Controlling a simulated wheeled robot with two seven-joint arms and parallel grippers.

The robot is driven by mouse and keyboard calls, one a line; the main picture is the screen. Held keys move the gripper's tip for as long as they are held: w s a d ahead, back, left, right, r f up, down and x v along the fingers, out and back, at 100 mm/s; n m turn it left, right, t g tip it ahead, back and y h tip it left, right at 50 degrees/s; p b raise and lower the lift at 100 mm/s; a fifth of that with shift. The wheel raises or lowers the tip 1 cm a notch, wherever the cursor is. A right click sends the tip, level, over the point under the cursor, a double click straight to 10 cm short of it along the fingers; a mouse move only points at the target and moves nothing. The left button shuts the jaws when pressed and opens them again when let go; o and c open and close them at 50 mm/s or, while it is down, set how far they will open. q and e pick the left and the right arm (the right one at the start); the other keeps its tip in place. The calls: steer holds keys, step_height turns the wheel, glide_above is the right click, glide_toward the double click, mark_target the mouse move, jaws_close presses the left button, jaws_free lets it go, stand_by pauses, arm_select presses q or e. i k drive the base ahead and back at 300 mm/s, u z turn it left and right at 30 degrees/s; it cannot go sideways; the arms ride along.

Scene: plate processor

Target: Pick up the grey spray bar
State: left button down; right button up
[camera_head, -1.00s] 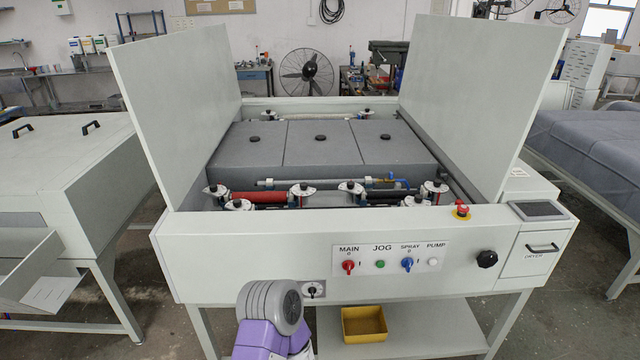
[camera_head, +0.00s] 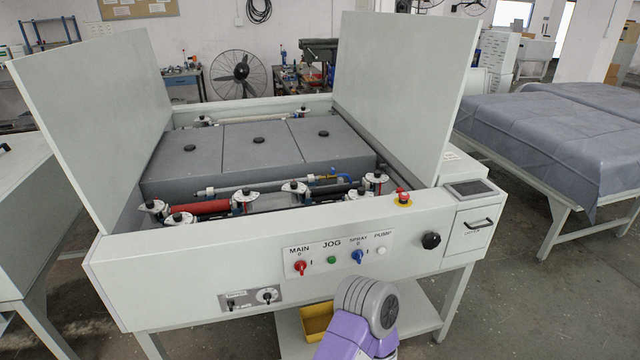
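The grey spray bar (camera_head: 262,186) is a thin tube lying across the open top of the plate processor (camera_head: 190,262). It runs along the front of the dark grey covered tanks, just behind the rollers. A blue and brass fitting (camera_head: 322,178) sits at its right end. Nothing of mine touches it. A purple and grey link of one of my arms shows at the bottom, in front of the machine. Neither gripper is in view.
Two raised lid panels (camera_head: 100,120) (camera_head: 398,100) flank the opening. A red roller (camera_head: 205,208) and black-knobbed roller brackets stand in front of the bar. A red emergency button (camera_head: 402,196) sits at the front right corner. A yellow bin (camera_head: 316,322) is on the lower shelf.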

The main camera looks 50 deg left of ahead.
mark_target(210, 191)
steer(key=z, duration=0.1)
steer(key=i, duration=1.1)
steer(key=u, duration=3.35)
